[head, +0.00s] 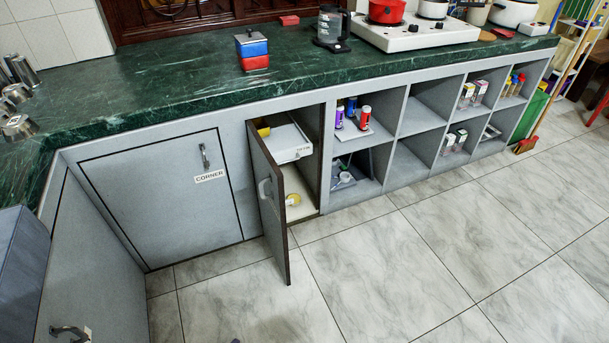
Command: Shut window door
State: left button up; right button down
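One narrow grey cabinet door (268,205) under the green counter stands open, swung out toward me, with a handle on its outer face. Its hinge appears to be on the left side. The open compartment (307,182) behind it shows a white drawer or tray (289,140) and a yellowish item (293,199) on its floor. A dark carved wooden panel (200,18), perhaps part of a window, is cut off at the top edge. No door is visibly labelled as the window door. Neither of my grippers can be made out.
A closed door labelled "CORNER" (160,190) is left of the open door. Open shelves (410,160) with small items run to the right. The counter (180,75) holds a stove (415,32) and a kettle (331,28). The tiled floor (400,270) is clear.

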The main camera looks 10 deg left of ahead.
aim_at(269, 178)
jog(key=z, duration=0.2)
jog(key=i, duration=1.15)
jog(key=u, duration=0.65)
